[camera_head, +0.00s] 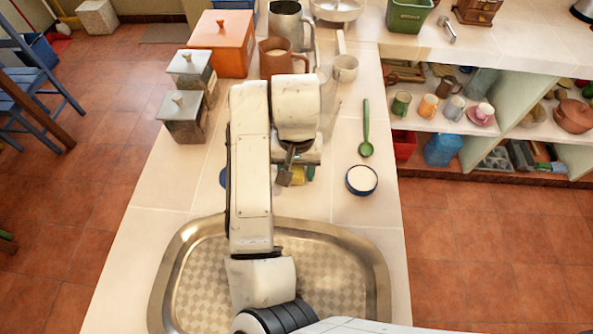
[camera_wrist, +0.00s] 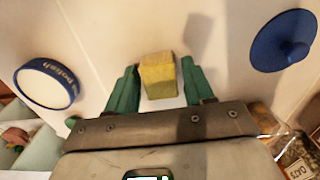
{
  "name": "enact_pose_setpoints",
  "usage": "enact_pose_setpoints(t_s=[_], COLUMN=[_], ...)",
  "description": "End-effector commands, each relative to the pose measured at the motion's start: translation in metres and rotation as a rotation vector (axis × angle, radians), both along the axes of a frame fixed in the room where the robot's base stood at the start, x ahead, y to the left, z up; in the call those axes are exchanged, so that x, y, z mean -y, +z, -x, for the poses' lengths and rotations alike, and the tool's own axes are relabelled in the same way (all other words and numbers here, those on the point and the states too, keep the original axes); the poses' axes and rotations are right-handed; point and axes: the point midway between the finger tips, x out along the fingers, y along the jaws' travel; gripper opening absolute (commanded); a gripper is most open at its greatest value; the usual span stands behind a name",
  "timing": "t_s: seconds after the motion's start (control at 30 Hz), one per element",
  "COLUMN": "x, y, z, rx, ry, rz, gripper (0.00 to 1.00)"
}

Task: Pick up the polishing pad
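A small yellow block, which looks like the polishing pad (camera_wrist: 158,76), lies on the pale counter in the wrist view. My gripper (camera_wrist: 159,84) is open, with one green finger on each side of the pad and small gaps visible. Whether the fingers are down at the pad's height is hard to tell. In the head view my gripper (camera_head: 297,176) points down at the counter behind the sink, and only a bit of yellow shows by it, the rest hidden by my arm.
A round blue-and-white polish tin (camera_head: 361,180) stands to the right, with a green spoon (camera_head: 366,134) behind it. A blue knobbed lid (camera_wrist: 284,41) lies on the other side. The sink (camera_head: 335,262) is in front; canisters and a brown jug (camera_head: 277,60) stand behind.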

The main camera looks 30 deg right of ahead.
Motion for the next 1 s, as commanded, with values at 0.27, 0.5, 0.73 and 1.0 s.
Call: enact_pose_setpoints(t_s=[0.27, 0.5, 0.73, 1.0], x=[0.0, 0.0, 0.0, 0.001], y=[0.0, 0.0, 0.003, 0.028], z=[0.0, 0.0, 0.0, -0.001], rx=[0.0, 0.0, 0.001, 0.004], ry=[0.0, 0.0, 0.0, -0.001], rz=[0.0, 0.0, 0.0, 0.001], gripper=[0.25, 0.13, 0.13, 0.13])
